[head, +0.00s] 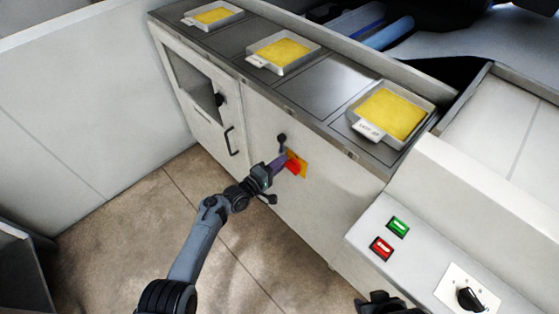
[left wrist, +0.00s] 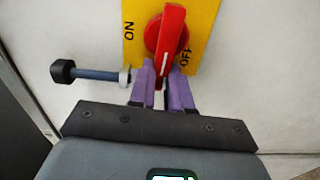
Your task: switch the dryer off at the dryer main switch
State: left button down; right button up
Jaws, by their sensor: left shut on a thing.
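The dryer main switch is a red rotary handle (head: 293,164) on a yellow plate (head: 302,170), on the front of the white cabinet. In the left wrist view the red handle (left wrist: 170,35) points down toward my gripper, over the yellow plate (left wrist: 205,15) marked ON at left and OFF at lower right. My left gripper (head: 277,167) is at the switch, its purple fingers (left wrist: 163,85) shut on the handle's lower end. The fingers partly hide the handle tip. A dark part at the bottom edge, probably my right gripper (head: 385,302), shows too little to tell its state.
A black-knobbed rod (left wrist: 95,74) sticks out beside the switch, close to my left fingers. Trays with yellow sheets (head: 393,112) stand on the cabinet top. A panel at right has a green button (head: 398,226), a red button (head: 381,248) and a black knob (head: 469,298).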

pick_arm(q)
jog(key=shift+s+d+f+n, duration=0.1)
jog(key=shift+s+d+n, duration=0.1)
jog(key=shift+d+n, duration=0.15)
pick_arm(e)
jog(key=shift+d, duration=0.15)
pick_arm(q)
jog(key=c, duration=1.1)
grip_release()
jog(key=shift+s, duration=0.1)
jog(key=shift+o, duration=0.2)
pick_arm(e)
jog(key=shift+s+d, duration=0.1)
jog(key=shift+s, duration=0.2)
pick_arm(q)
jog(key=shift+a, duration=0.1)
jog(key=shift+s, duration=0.1)
